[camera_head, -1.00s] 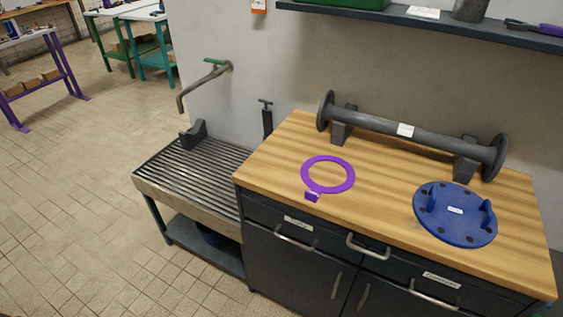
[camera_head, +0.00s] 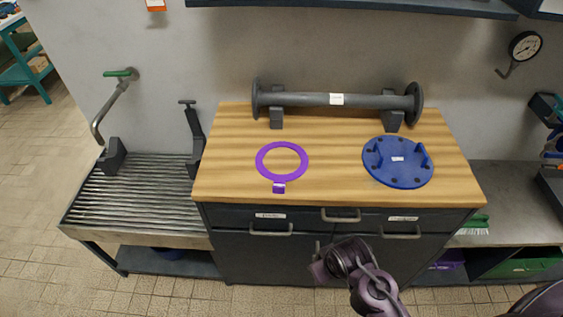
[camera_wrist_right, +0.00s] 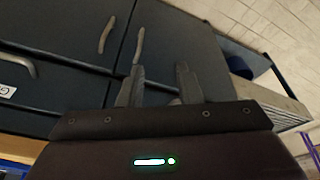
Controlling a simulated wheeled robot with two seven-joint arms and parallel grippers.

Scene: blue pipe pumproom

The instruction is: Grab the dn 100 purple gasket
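The purple gasket (camera_head: 264,172), a flat ring with a small tab (camera_head: 279,187) at its front, lies on the wooden worktop (camera_head: 330,189) left of centre. Its tab is near the front edge. My right gripper (camera_head: 320,264) is in front of the cabinet, lower than the worktop and to the right of the gasket, apart from it. In the right wrist view, the right gripper (camera_wrist_right: 160,84) has its two fingers apart with nothing between them; the gasket is not in that view. My left gripper is not in view.
A blue flange plate (camera_head: 398,180) lies at the right of the worktop. A grey flanged pipe (camera_head: 305,99) rests on supports at the back. A slatted bench (camera_head: 135,200) with a tap stands at left. Cabinet handles (camera_head: 341,217) stick out at the front. A shelf (camera_head: 400,6) hangs above.

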